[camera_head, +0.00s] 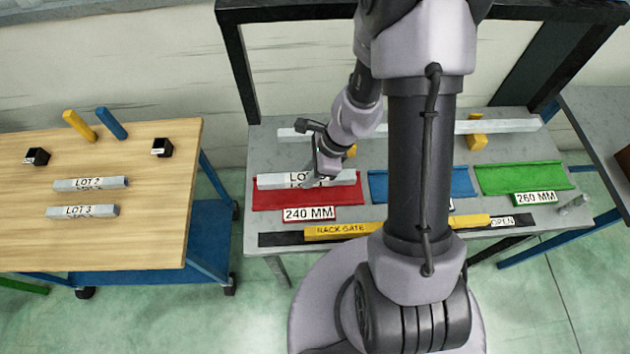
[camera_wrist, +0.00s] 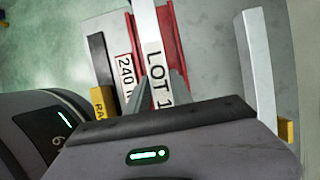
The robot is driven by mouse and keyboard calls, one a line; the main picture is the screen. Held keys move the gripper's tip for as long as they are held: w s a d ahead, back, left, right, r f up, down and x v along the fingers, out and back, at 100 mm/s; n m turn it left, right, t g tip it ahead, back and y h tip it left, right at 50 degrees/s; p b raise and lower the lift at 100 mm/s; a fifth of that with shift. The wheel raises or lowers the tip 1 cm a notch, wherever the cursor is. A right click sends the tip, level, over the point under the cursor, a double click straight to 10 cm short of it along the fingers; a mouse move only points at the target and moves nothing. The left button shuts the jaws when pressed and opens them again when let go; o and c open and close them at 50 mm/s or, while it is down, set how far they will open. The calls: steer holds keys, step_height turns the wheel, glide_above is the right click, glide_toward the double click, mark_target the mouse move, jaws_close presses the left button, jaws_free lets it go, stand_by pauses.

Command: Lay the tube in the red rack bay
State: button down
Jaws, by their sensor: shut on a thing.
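The grey square tube marked LOT 1 (camera_wrist: 157,70) is between the fingers of my gripper (camera_wrist: 161,88), which is shut on it. In the head view the tube (camera_head: 280,181) lies lengthwise along the red rack bay (camera_head: 268,203), over its rear part. I cannot tell whether it touches the bay floor. My gripper (camera_head: 318,178) is toward the tube's right half, reaching from behind and above. The red bay also shows in the wrist view (camera_wrist: 176,45), on both sides of the tube. A 240 MM label (camera_head: 308,214) marks the bay's front.
A blue bay (camera_head: 455,183) and a green bay (camera_head: 525,178) are to the right. A long grey bar (camera_head: 500,126) runs behind on yellow blocks (camera_head: 477,142). A yellow rack gate (camera_head: 345,231) lies in front. Tubes LOT 2 (camera_head: 90,184) and LOT 3 (camera_head: 83,211) lie on the wooden table (camera_head: 130,245).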

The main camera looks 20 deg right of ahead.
step_height(320, 180, down, 5)
steer(key=shift+f+b, duration=0.15)
steer(key=shift+b, duration=0.8)
steer(key=shift+f, duration=0.2)
steer(key=c, duration=1.1)
jaws_free()
steer(key=shift+r, duration=0.15)
